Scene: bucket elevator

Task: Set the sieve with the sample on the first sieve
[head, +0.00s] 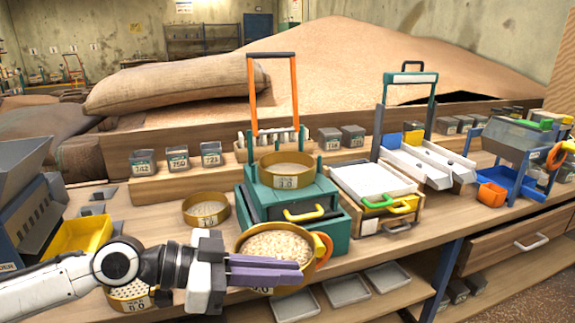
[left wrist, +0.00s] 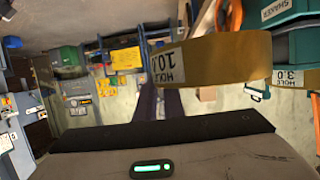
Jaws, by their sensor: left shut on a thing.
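A round tan sieve full of pale grain (head: 274,244) shows in front of the green shaker. Its rim, labelled 10.0, fills the upper middle of the left wrist view (left wrist: 225,60). My left gripper (head: 298,272), with purple fingers, is shut on this sieve at its near side. Its fingertips are partly hidden behind the rim in the wrist view. Another sieve, labelled 3.0 (head: 287,182), sits on top of the green shaker (head: 262,203), behind and above the held one; its label also shows in the wrist view (left wrist: 290,78). My right gripper is out of view.
A smaller sieve (head: 206,222) stands on the bench left of the shaker, and a perforated one (head: 132,305) is by my left arm. An orange handle (head: 321,245) is close right of the held sieve. A white tray unit (head: 372,184) stands right of the shaker.

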